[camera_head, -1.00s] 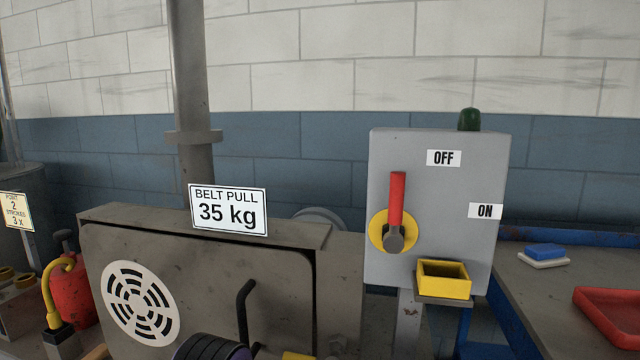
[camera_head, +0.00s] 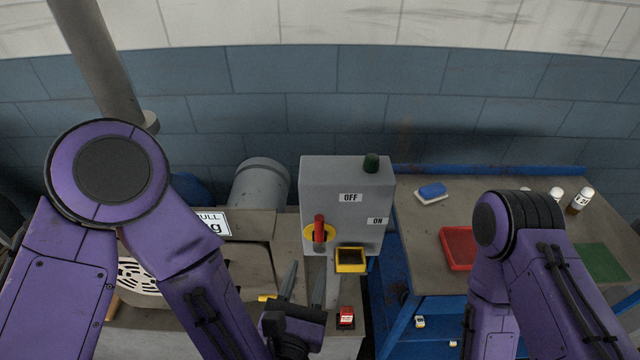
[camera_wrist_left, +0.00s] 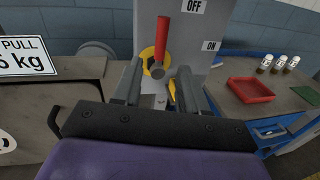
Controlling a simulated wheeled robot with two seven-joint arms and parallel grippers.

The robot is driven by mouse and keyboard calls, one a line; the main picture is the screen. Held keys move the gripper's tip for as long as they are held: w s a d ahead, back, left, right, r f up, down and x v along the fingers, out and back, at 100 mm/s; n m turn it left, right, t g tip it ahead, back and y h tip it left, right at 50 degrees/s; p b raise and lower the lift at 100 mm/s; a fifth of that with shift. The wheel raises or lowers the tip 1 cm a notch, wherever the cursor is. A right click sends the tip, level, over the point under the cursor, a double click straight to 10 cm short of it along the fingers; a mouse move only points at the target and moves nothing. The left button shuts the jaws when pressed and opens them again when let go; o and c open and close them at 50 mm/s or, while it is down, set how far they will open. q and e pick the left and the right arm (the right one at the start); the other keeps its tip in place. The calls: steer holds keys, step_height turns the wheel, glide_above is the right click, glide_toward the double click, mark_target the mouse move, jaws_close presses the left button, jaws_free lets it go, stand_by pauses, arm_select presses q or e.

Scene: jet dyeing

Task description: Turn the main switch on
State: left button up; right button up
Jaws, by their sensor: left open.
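The grey switch box (camera_head: 343,189) stands at the middle of the head view, with OFF and ON labels on its front. Its red handle (camera_head: 319,228) points straight up, toward OFF, over a yellow round plate (camera_head: 308,236). In the left wrist view the red handle (camera_wrist_left: 162,40) is upright, ahead of the fingers. My left gripper (camera_head: 302,286) is open and empty, below and in front of the handle, apart from it. Its two fingers also show in the left wrist view (camera_wrist_left: 158,84). My right arm shows at the right of the head view; its gripper is out of view.
A yellow tray (camera_head: 350,267) juts from the box's lower front. A small red and white object (camera_head: 346,317) is below it. To the right is a bench with a red tray (camera_head: 455,248), a blue sponge (camera_head: 432,190) and small bottles. A grey machine is left.

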mark_target(318, 231)
arm_select(q)
steer(key=shift+n, duration=0.6)
steer(key=w+b, duration=0.1)
steer(key=b, duration=0.1)
steer(key=w+b, duration=0.2)
steer(key=b, duration=0.1)
steer(key=w+d+b, duration=0.1)
steer(key=w+b, duration=0.1)
steer(key=b, duration=0.1)
steer(key=w+p, duration=0.1)
steer(key=w+r, duration=0.1)
steer(key=w, duration=0.1)
steer(key=w+d+p, duration=0.1)
steer(key=shift+w+r+p, duration=0.15)
steer(key=shift+w+p, duration=0.2)
steer(key=shift+w, duration=0.05)
steer(key=shift+w+d, duration=0.1)
steer(key=shift+w, duration=0.25)
arm_select(e)
step_height(318, 231, down, 4)
steer(key=shift+w+f, duration=0.1)
steer(key=shift+f, duration=0.15)
arm_select(q)
jaws_close()
